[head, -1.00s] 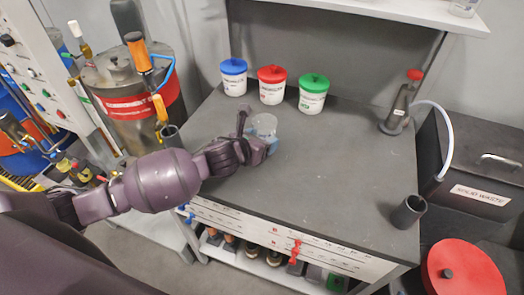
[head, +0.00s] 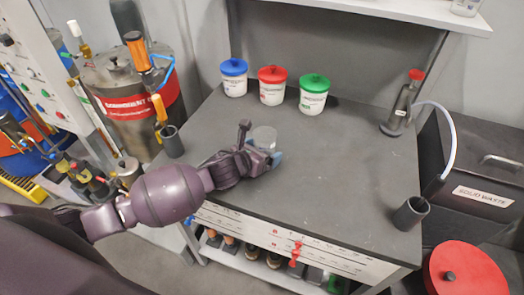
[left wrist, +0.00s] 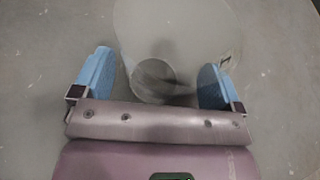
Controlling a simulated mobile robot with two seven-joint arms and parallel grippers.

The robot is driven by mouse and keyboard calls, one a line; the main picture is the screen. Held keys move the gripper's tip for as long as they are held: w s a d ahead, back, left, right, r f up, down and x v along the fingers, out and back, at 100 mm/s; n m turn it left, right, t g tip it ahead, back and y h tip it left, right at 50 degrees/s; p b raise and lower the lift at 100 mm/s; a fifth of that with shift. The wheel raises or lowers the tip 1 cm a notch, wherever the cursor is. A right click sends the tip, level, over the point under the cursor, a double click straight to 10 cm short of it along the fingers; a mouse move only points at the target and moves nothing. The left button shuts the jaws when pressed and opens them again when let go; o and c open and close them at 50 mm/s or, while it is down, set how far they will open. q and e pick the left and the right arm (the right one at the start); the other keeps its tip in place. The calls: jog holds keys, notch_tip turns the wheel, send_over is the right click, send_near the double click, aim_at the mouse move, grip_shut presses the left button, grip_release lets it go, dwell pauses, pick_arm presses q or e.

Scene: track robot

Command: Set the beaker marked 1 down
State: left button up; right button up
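The beaker (head: 264,137) is clear and stands about upright at the near left part of the grey bench top (head: 330,180). My right gripper is not in view.
Blue-lidded (head: 234,77), red-lidded (head: 272,86) and green-lidded (head: 313,95) tubs stand at the back. The middle is clear.

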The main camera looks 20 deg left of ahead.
pick_arm(q)
jog(key=shift+r, duration=0.1)
jog(key=shift+s+r, duration=0.1)
jog(key=p+v, duration=0.1)
jog(key=v, duration=0.9)
jog(key=shift+s+a, duration=0.1)
jog(key=shift+s, duration=0.25)
jog(key=shift+s+a+r, duration=0.15)
jog(key=shift+s+r, duration=0.1)
jog(key=shift+s, duration=0.2)
